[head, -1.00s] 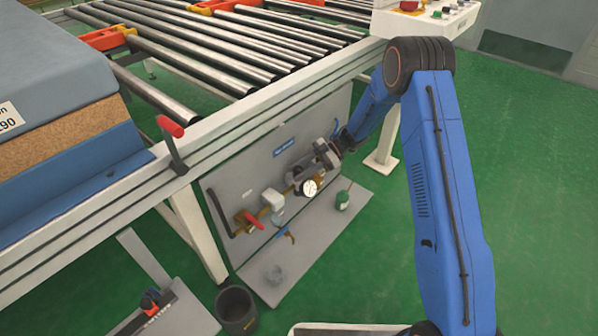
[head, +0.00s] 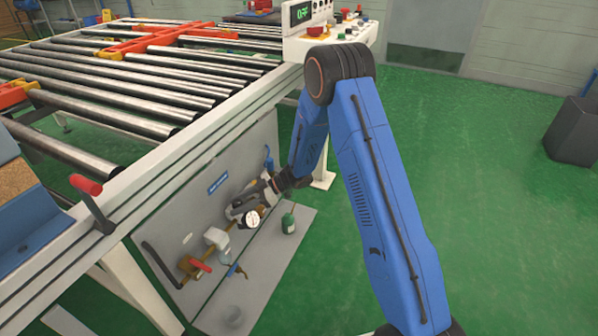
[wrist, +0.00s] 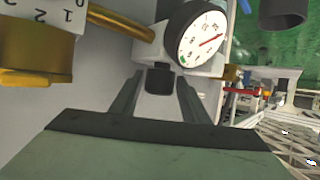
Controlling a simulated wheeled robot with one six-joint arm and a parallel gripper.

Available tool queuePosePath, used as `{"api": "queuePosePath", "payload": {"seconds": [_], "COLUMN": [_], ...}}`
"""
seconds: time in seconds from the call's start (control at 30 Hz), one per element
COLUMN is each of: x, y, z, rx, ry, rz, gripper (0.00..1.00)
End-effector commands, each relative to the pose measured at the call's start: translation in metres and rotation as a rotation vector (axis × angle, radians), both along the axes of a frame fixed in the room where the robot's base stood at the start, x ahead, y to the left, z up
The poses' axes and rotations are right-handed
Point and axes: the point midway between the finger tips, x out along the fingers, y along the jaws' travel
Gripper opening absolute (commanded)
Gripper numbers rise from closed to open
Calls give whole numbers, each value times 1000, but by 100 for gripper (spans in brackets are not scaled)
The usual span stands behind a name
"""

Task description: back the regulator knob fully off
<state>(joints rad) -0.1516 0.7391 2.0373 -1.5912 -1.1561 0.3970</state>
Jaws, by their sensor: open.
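My gripper (head: 263,192) is at the regulator on the grey panel, just above the round white gauge (head: 252,220). The gauge also shows in the wrist view (wrist: 203,38), just beyond the fingers, with a red needle. No knob shows clearly in the head view, where my gripper covers much of the regulator.
A brass pipe (wrist: 120,22) leads to the gauge. A numbered white part on a brass body (wrist: 38,55) stands left. A red-handled valve (head: 195,265) is lower on the panel.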

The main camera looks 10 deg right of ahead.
Motion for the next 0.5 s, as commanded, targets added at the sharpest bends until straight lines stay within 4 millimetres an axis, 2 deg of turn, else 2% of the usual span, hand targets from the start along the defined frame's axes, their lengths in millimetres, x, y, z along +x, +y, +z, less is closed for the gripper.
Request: {"api": "queuePosePath", "payload": {"seconds": [0.5], "x": [-1], "y": [0], "z": [1], "rx": [0], "ry": [0], "rz": [-304], "gripper": [51]}}
